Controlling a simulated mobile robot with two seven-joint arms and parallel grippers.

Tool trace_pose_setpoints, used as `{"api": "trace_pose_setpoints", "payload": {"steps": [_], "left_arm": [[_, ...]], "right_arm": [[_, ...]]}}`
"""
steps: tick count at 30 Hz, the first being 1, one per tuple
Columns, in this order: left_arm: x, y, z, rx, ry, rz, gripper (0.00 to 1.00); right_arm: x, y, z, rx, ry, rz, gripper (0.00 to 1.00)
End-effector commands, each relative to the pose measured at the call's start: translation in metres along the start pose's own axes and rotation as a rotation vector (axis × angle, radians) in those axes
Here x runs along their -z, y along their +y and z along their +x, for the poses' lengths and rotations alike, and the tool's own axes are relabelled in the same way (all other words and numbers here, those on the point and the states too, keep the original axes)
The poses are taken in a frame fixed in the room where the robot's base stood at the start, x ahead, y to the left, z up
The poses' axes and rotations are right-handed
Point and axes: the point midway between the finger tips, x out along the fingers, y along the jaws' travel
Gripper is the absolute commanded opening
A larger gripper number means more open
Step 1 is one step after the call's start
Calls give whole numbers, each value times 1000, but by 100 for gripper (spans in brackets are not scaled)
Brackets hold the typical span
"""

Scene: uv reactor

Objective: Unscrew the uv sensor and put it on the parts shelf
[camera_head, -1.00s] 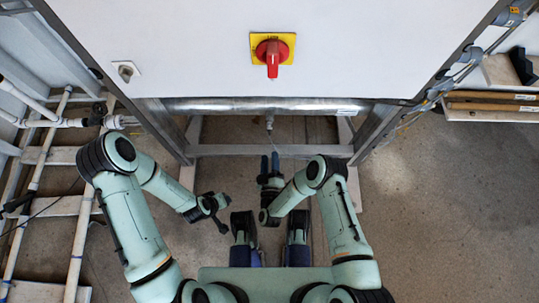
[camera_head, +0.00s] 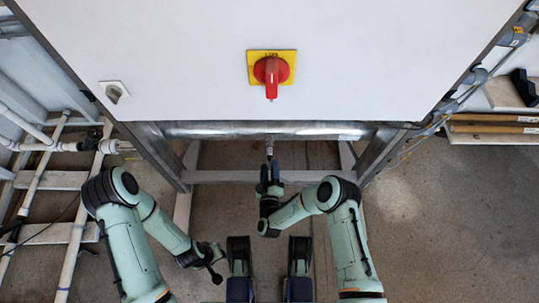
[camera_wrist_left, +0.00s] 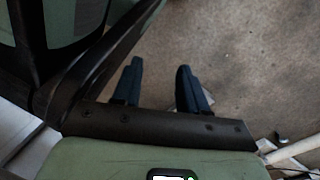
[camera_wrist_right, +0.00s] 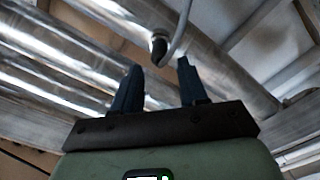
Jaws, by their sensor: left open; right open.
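The uv sensor (camera_head: 269,149) is a small grey fitting on the front of the shiny steel reactor tube (camera_head: 210,130), below the white cabinet. My left gripper (camera_head: 214,262) hangs low over the floor. In the left wrist view its fingers (camera_wrist_left: 158,80) are apart with nothing between them.
The white cabinet (camera_head: 180,60) with a red rotary switch (camera_head: 271,72) fills the front. White pipes (camera_head: 80,215) stand at the left. Steel frame legs flank the tube.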

Motion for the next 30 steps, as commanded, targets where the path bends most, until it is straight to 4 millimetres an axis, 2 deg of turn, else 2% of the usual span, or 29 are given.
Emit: {"api": "trace_pose_setpoints", "payload": {"steps": [6,15,29,30], "left_arm": [[-19,-16,14,30,-68,-22,43],[-35,-28,21,55,-128,-39,43],[-39,-31,22,62,-143,-44,43],[-39,-31,22,62,-143,-43,43]], "right_arm": [[-1,0,27,-3,1,0,43],[-1,0,54,-1,1,-1,43],[0,0,61,0,0,0,43],[0,0,61,0,0,0,33]]}}
